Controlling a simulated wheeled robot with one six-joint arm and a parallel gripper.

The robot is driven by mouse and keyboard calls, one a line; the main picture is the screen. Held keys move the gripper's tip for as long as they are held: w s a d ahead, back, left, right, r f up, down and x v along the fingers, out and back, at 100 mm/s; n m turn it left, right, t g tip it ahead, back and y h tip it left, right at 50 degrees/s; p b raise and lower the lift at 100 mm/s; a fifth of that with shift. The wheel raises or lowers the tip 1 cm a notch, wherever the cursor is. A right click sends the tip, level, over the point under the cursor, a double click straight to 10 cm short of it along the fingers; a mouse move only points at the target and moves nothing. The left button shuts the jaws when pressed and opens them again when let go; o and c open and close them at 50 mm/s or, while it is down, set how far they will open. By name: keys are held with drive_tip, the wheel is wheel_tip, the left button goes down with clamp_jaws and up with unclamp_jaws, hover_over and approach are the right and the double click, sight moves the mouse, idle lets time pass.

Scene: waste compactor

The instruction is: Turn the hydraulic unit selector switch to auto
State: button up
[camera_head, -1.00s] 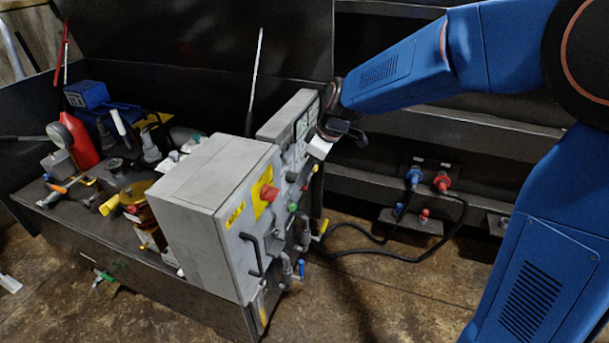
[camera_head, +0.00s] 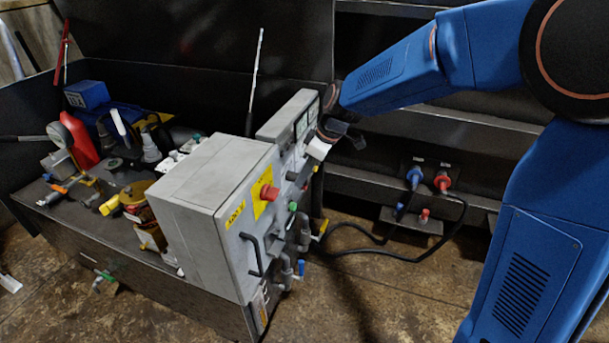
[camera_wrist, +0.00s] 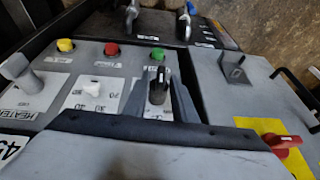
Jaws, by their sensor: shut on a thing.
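A black selector knob (camera_wrist: 157,96) with a light mark stands on the grey control panel (camera_wrist: 192,83) in the wrist view. My gripper (camera_wrist: 159,90) has its two grey fingers on either side of this knob and is shut on it. The knob's label is mostly hidden by my fingers, so its set position cannot be read. A white selector (camera_wrist: 92,90) and a grey switch (camera_wrist: 27,82) near a "HEATER" label sit to its left. In the head view my gripper (camera_head: 317,152) is at the panel side of the grey cabinet, and the knob is hidden.
Yellow (camera_wrist: 65,45), red (camera_wrist: 112,49) and green (camera_wrist: 157,54) buttons line the panel above the selectors. A red rotary handle (camera_head: 269,192) on a yellow plate and a black door handle (camera_head: 250,254) stick out of the cabinet (camera_head: 198,225). Cables hang at the right.

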drive_tip(key=shift+w+d+f+m+g+y, duration=0.1)
drive_tip(key=shift+w+m+g+y, duration=0.15)
drive_tip(key=shift+g+y, duration=0.65)
drive_tip(key=shift+w+d+f+m+g+y, duration=0.15)
drive_tip(key=shift+m+g, duration=0.15)
drive_tip(key=shift+g, duration=1.2)
drive_tip(key=shift+w+m+g+y, duration=0.25)
drive_tip(key=shift+g+y, duration=0.3)
drive_tip(key=shift+g, duration=0.65)
drive_tip(key=shift+s, duration=0.1)
drive_tip(key=o, duration=0.7)
drive_tip(key=v, duration=1.7)
drive_tip(key=shift+w+d, duration=0.15)
drive_tip(key=shift+w, duration=0.1)
